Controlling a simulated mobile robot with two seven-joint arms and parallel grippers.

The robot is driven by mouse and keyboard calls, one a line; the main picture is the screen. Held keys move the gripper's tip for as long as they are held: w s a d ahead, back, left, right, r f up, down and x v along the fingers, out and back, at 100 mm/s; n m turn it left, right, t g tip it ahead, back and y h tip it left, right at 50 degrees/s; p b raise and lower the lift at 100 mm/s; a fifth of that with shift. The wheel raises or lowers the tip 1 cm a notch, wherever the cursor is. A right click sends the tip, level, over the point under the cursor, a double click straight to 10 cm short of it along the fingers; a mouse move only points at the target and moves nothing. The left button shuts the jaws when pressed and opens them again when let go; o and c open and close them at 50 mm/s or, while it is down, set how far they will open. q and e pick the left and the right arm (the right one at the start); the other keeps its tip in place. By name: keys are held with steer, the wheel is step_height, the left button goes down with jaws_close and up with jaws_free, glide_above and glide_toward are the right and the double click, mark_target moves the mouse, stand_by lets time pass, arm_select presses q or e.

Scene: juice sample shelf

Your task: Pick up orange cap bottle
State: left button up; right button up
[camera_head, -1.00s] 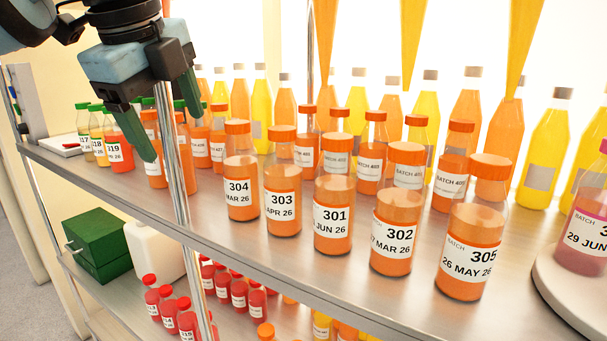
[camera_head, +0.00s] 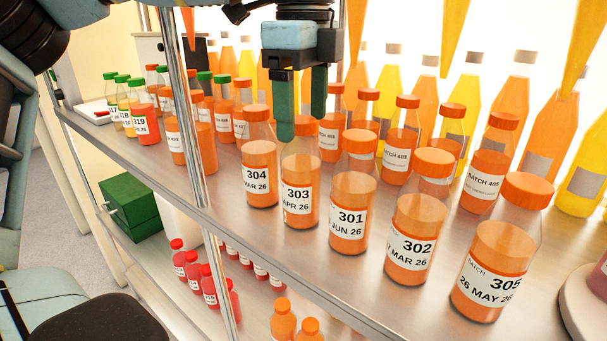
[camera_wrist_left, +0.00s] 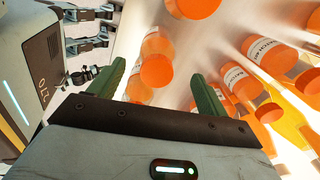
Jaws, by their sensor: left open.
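Clear bottles with orange caps and orange juice stand upright in a front row on the metal shelf: 304 (camera_head: 258,153), 303 (camera_head: 301,164), 301 (camera_head: 352,188), 302 (camera_head: 416,218) and 305 (camera_head: 493,245). My right gripper is not clearly in view.
A metal post (camera_head: 184,110) rises at the shelf's front edge, left of the row. More orange-capped bottles (camera_head: 398,150) stand close behind. Green-capped bottles (camera_head: 123,118) are at the far left. A round white stand (camera_head: 578,305) is at the right edge.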

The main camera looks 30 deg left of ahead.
mark_target(301, 155)
arm_select(q)
steer(key=shift+a+f, duration=0.1)
steer(key=shift+f, duration=0.8)
steer(key=shift+s+f, duration=0.2)
steer(key=shift+f, duration=0.3)
step_height(301, 155, down, 3)
steer(key=shift+s+f+p, duration=0.1)
steer(key=shift+f+p, duration=0.05)
steer(key=shift+p, duration=0.45)
steer(key=shift+f, duration=0.4)
arm_select(e)
steer(key=shift+w+d+r, duration=0.1)
steer(key=shift+w+r, duration=0.75)
steer(key=shift+r, duration=0.05)
arm_select(q)
steer(key=shift+c, duration=1.1)
steer(key=c, duration=1)
steer(key=shift+r, duration=0.1)
